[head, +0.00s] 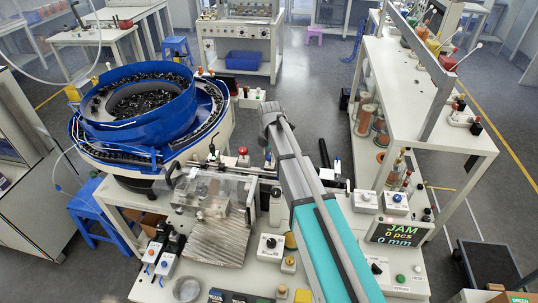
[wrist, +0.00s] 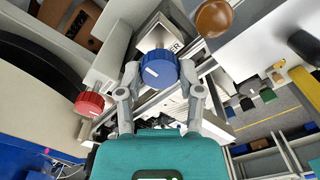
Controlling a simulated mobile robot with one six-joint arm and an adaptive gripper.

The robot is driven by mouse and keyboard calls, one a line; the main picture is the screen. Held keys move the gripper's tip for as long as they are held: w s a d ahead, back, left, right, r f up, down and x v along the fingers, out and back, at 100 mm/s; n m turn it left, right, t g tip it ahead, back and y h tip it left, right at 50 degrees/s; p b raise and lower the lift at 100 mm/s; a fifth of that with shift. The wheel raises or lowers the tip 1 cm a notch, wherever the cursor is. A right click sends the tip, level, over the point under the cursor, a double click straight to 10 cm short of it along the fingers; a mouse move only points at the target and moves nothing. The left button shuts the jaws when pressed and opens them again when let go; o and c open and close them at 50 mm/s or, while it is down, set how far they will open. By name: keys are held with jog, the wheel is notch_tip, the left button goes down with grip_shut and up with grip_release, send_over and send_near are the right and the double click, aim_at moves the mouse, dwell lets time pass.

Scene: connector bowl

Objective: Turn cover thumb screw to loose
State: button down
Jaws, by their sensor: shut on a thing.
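A blue ribbed thumb screw (wrist: 158,62) with a short white mark on its face sits between the fingertips of my gripper (wrist: 160,82) in the wrist view. The fingers are shut on its two sides. Behind it is a pale plate (wrist: 157,36) with lettering ending in "ER"; the rest of the word is hidden. A red ribbed knob (wrist: 89,104) with a white mark stands to the left, apart from the fingers. In the head view my arm reaches over the bench, and I cannot make out the fingertips or the blue screw.
The blue bowl feeder (head: 135,130) stands left of my arm. A clear cover (head: 205,188) lies in front of it. A display (head: 398,232) at right reads "JAM 0 pcs 0 mm".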

jog(key=shift+w, duration=0.1)
jog(key=shift+c, duration=1.3)
grip_release()
